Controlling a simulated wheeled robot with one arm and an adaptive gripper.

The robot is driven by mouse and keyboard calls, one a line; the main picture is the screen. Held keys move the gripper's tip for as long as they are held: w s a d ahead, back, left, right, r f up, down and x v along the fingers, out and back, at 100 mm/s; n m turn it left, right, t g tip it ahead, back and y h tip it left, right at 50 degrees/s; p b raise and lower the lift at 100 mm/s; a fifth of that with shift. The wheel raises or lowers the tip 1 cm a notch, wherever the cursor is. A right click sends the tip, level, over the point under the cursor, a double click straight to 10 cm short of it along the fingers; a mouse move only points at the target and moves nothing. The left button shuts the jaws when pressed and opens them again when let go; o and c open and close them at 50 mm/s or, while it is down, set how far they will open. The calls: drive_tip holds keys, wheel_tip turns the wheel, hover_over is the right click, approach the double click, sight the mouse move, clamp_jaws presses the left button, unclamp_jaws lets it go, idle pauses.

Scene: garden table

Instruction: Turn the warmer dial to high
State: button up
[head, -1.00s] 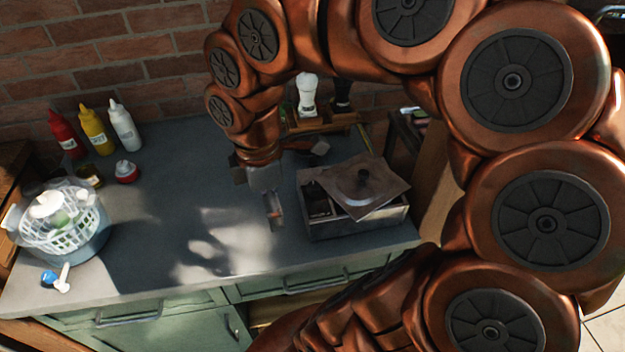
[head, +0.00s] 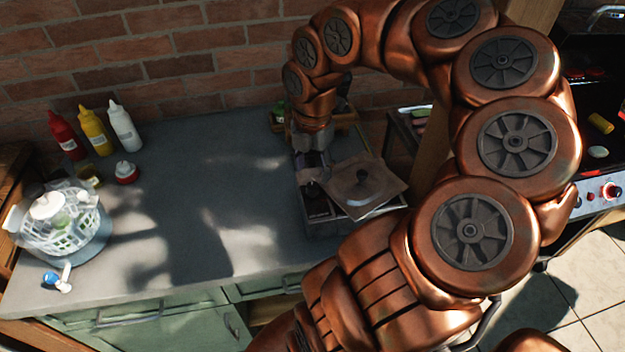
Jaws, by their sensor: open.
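The warmer looks to be the grey metal box (head: 322,226) at the right end of the counter. A square metal lid (head: 368,186) with a dark knob lies askew over its right part. A dark round shape (head: 311,189) on the box's left part may be the dial; its setting is too small to read. My gripper (head: 314,166) points down over the back left of the box, open and holding nothing I can see. It is close above the dark round shape; I cannot tell whether they touch. My arm hides some of the area behind.
Red, yellow and white squeeze bottles (head: 95,131) stand at the back left by the brick wall. The counter's middle (head: 190,200) is clear. A grill with a knob (head: 610,191) stands at the far right.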

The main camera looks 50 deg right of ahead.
sight(313, 185)
drive_tip(key=shift+f+p, duration=0.6)
drive_tip(key=shift+f, duration=1.95)
drive_tip(key=shift+c, duration=0.4)
clamp_jaws()
